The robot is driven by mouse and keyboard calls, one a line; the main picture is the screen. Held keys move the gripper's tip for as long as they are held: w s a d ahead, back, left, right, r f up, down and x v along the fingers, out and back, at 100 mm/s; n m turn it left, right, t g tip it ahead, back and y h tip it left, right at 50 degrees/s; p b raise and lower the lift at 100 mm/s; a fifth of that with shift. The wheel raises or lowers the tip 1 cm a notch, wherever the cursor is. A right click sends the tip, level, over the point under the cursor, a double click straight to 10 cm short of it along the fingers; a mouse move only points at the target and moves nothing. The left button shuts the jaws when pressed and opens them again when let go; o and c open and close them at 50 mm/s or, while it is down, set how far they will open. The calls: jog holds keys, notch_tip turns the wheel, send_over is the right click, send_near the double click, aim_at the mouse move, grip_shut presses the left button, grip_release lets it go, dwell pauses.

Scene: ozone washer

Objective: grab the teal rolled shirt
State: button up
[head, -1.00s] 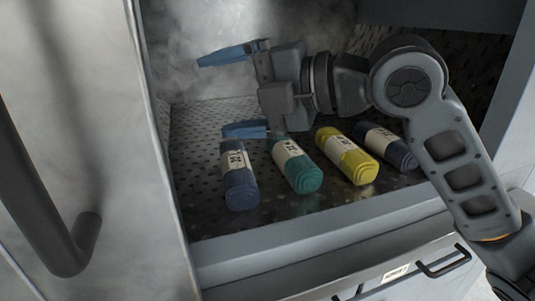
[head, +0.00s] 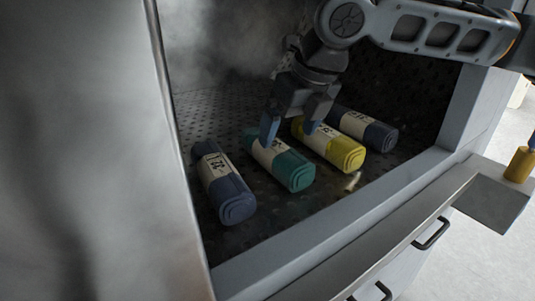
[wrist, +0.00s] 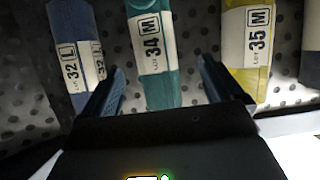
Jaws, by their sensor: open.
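The teal rolled shirt (head: 293,172) lies on the perforated floor of the washer chamber, with a white label band around it. In the wrist view, the teal roll (wrist: 158,88) shows between my two fingers, and its label reads 34 M. My gripper (head: 289,137) is open and points down over the teal roll, with one blue finger to its left and the other towards the yellow roll. In the wrist view, my gripper (wrist: 160,72) has its fingers apart on either side of the teal roll.
A blue roll (head: 233,198) lies left of the teal one. A yellow roll (head: 346,156) lies close on its right, then a dark navy roll (head: 381,138). The chamber's front sill (head: 330,222) borders the floor. Mist fills the back left.

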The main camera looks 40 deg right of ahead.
aim_at(280, 147)
jog(key=x, duration=0.6)
jog(key=shift+w+a+f, duration=0.2)
jog(key=shift+a+f, duration=0.05)
jog(key=shift+f, duration=0.1)
jog(key=c, duration=1.2)
jog(key=shift+r, duration=0.1)
